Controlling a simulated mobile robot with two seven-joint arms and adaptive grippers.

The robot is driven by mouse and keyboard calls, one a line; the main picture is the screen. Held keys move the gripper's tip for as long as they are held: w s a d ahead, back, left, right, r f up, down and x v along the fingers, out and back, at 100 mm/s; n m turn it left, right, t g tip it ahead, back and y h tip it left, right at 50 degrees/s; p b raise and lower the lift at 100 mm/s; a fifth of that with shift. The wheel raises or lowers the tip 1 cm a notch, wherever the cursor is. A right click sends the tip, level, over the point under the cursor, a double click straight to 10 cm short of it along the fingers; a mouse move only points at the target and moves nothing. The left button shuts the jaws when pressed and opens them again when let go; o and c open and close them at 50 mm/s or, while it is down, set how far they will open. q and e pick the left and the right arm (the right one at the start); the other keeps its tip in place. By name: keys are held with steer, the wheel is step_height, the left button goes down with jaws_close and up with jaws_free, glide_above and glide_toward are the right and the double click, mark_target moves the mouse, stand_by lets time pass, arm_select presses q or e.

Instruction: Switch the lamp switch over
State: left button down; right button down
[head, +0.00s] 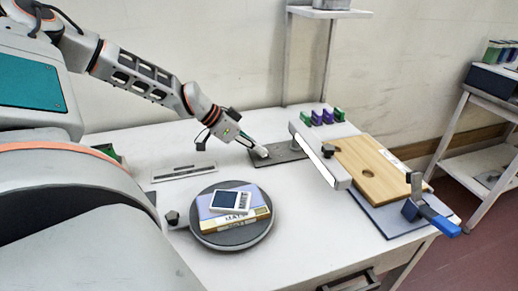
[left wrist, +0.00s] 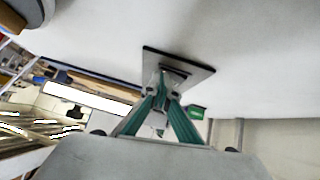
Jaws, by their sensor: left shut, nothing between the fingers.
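The lamp (head: 320,158) is a long pale arm with a bright lit strip, on a short post over a dark flat base plate (head: 290,152). My left gripper (head: 263,153) comes in from the left, tilted down, with its shut tips at the left end of that plate. In the left wrist view the gripper (left wrist: 162,84) has its fingers together and empty, right in front of a grey plate (left wrist: 200,73) with a dark slot. I cannot make out the lamp switch itself; the fingertips cover part of the plate. Whether they touch it I cannot tell. My right gripper is not in view.
A round turntable (head: 232,240) carries a box and a small device in front. A wooden board (head: 375,170) and a clamp with a blue handle (head: 438,220) are at the right. Several small coloured blocks (head: 317,118) stand behind the lamp. The table's front middle is clear.

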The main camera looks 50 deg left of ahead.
arm_select(q)
steer(key=shift+f, duration=0.1)
steer(key=shift+w+a+r, duration=0.25)
steer(key=shift+w+a, duration=0.1)
steer(key=shift+a, duration=0.3)
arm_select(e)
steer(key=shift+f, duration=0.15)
